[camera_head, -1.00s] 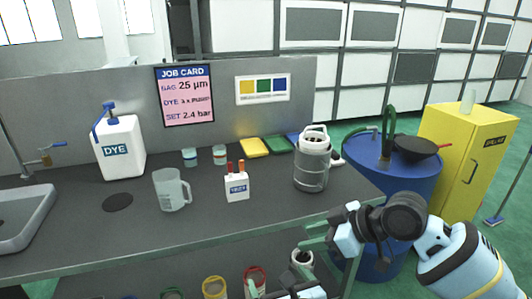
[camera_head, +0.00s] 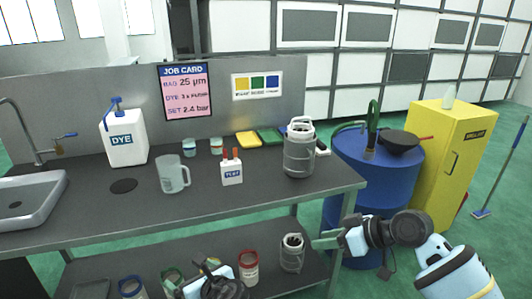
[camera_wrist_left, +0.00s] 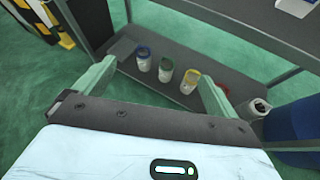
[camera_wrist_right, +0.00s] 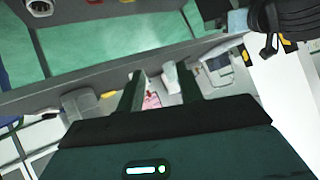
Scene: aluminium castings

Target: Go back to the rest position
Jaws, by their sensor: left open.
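My left gripper (camera_wrist_left: 157,72) is open in the left wrist view, its two green fingers wide apart with nothing between them. Rimmed cans on the lower shelf show beyond the fingers. In the head view the left arm is low at the bottom edge, in front of the lower shelf, and its fingertips are hard to make out. My right gripper (camera_wrist_right: 154,72) has its two fingers apart and nothing held in the right wrist view. In the head view the right gripper (camera_head: 326,240) is just off the bench's right end, below the top.
The bench (camera_head: 240,205) carries a dye jug (camera_head: 123,140), a clear pitcher (camera_head: 172,175), a test box (camera_head: 231,171) and a steel vessel (camera_head: 299,155). A blue drum (camera_head: 375,175) and yellow cabinet (camera_head: 455,150) stand right. A red-rimmed can (camera_head: 249,268) is on the lower shelf.

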